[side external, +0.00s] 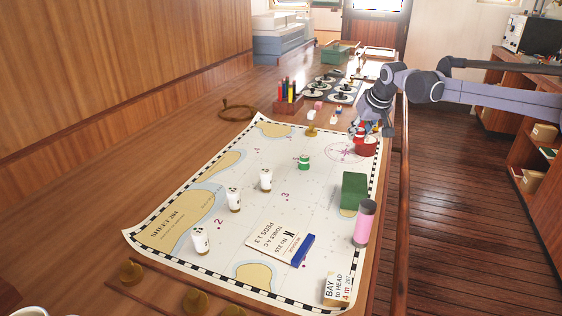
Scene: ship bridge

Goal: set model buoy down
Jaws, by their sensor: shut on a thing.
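A red model buoy (366,147) is at the right side of the sea chart (330,190), beside the compass rose. My gripper (362,132) points down over it and is shut on its upper part, which the fingers partly hide. I cannot tell whether the buoy's base touches the chart. A similar small green buoy (304,162) stands upright on the chart, to the left and nearer the camera.
Several white dotted cylinders (234,200) stand on the chart's left half. A green block (354,190), a pink cylinder (364,223) and a blue block (298,250) are nearer the camera. A pencil holder (287,104) stands behind the chart. A wooden rail (397,215) edges the right side.

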